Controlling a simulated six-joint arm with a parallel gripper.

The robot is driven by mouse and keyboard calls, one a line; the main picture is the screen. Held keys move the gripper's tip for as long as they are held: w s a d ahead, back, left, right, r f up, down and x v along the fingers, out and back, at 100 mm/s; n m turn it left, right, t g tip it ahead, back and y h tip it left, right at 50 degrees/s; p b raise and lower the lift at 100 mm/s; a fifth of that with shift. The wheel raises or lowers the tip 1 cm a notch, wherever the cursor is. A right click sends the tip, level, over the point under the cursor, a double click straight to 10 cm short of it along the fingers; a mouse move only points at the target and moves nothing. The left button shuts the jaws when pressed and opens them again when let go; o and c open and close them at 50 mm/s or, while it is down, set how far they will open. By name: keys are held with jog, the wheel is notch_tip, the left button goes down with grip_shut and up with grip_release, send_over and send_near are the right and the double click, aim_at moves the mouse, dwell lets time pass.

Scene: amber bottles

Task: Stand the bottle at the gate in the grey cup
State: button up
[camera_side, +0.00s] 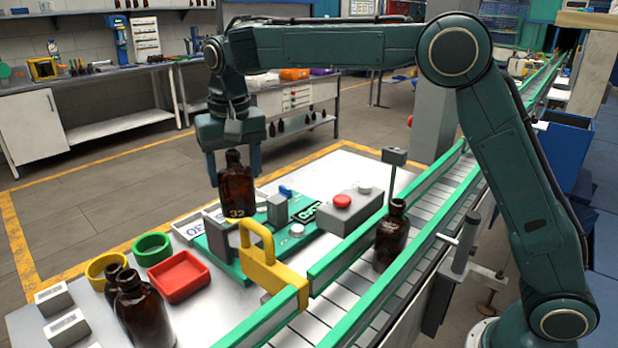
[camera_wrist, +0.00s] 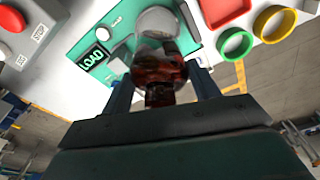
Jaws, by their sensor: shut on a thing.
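I cannot make out a grey cup clearly, nor whether the bottle's base touches anything. Another amber bottle (camera_side: 391,236) stands on the conveyor, beyond the yellow gate (camera_side: 272,262).
Green conveyor rails (camera_side: 345,246) run beside the fixture. A grey box with a red button (camera_side: 342,201) stands to its right. A red tray (camera_side: 180,277), green ring (camera_side: 152,249), yellow ring (camera_side: 104,267) and two amber bottles (camera_side: 146,312) occupy the front left.

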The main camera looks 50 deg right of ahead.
aim_at(237, 197)
jog(key=shift+f, duration=3.05)
jog(key=shift+f, duration=0.1)
jog(key=o, duration=0.8)
jog(key=r, duration=0.7)
jog(key=shift+s+a+r, duration=0.2)
jog(key=shift+s+r, duration=0.05)
jog(key=shift+s, duration=0.15)
jog(key=shift+r, duration=0.1)
jog(key=shift+s, duration=0.1)
